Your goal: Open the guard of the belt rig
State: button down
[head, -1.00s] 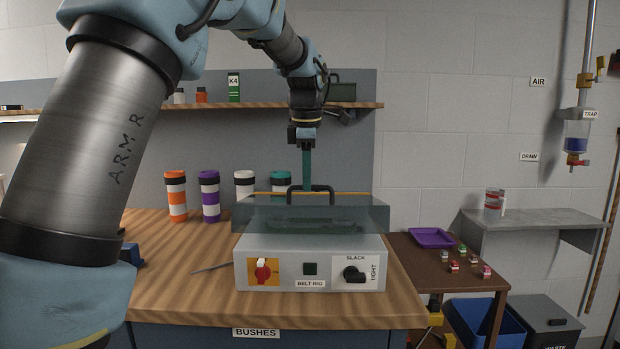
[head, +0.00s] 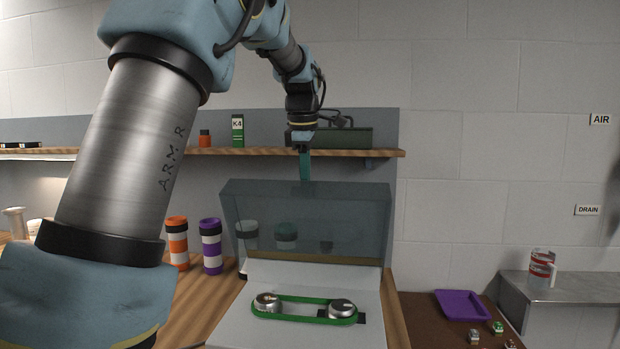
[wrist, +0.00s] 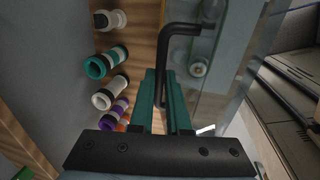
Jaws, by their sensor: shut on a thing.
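The belt rig (head: 362,335) stands on the wooden bench, with a green belt (head: 300,318) running around two metal pulleys on its top. Its clear grey guard (head: 355,215) is raised, standing nearly upright at the back of the rig. My gripper (head: 304,181) is at the guard's top edge, its fingers pointing down. In the wrist view its green fingers (wrist: 165,85) are shut on the guard's black handle (wrist: 181,29). The handle is hidden behind the guard and fingers in the head view. The rig's front controls are out of view.
An orange-banded tube (head: 177,243) and a purple one (head: 211,247) stand left of the guard; others show through it. A wooden shelf (head: 375,153) with a green box runs behind my gripper. A purple tray (head: 462,305) lies at the right.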

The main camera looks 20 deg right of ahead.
jog(key=w+d+f+g+p, duration=0.1)
jog(key=w+d+p, duration=0.2)
jog(key=w, duration=1)
jog(key=d, duration=0.3)
jog(key=shift+w+d+f+p, duration=0.15)
jog(key=shift+w+f+p, duration=0.15)
jog(key=shift+w+p, duration=0.05)
jog(key=shift+w+f+y, duration=0.15)
jog(key=shift+f+y, duration=0.05)
jog(key=shift+y, duration=0.1)
jog(key=c, duration=1.1)
grip_release()
jog(key=shift+o, duration=0.9)
jog(key=shift+w+d+f, duration=0.2)
jog(key=shift+w+f, duration=0.05)
jog(key=shift+o, duration=0.2)
jog(key=shift+r, duration=0.1)
jog(key=shift+s+r, duration=0.15)
jog(key=shift+r, duration=0.1)
jog(key=shift+s, duration=0.1)
